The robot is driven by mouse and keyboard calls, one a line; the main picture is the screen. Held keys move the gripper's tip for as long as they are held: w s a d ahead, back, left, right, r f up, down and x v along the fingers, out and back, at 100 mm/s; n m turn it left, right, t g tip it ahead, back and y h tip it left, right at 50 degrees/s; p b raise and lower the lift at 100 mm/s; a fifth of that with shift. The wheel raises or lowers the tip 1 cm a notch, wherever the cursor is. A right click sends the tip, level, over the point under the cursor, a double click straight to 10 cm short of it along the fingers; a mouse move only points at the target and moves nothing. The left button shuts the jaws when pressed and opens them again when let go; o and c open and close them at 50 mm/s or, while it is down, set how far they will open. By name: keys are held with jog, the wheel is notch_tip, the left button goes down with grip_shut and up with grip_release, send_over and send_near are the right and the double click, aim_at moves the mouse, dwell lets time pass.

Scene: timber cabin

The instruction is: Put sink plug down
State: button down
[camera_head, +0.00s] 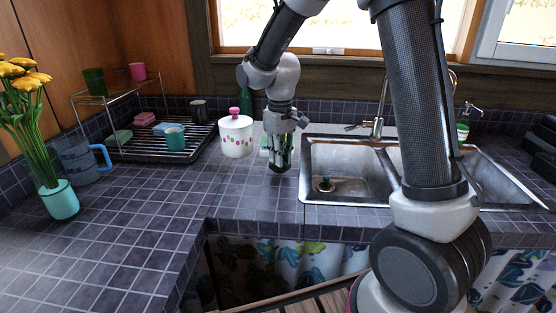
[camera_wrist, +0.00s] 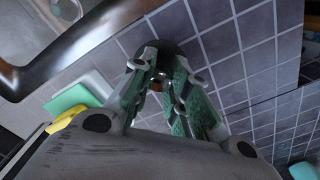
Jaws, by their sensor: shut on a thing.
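My gripper (camera_head: 279,158) points down over the tiled counter, just left of the sink. In the wrist view its fingers (camera_wrist: 163,78) are closed together on the sink plug, whose dark round body (camera_wrist: 171,48) shows beyond the fingertips. In the head view the dark plug (camera_head: 279,169) is at the fingertips, low over the tiles; I cannot tell whether it touches them. The fingers hide its upper part.
A white lidded jar (camera_head: 235,136) stands left of my gripper. A green and white item (camera_wrist: 72,99) lies close by. Tiles in front are clear.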

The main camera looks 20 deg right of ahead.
jog(key=shift+f, duration=0.8)
jog(key=shift+f, duration=0.1)
jog(key=c, duration=1.4)
grip_release()
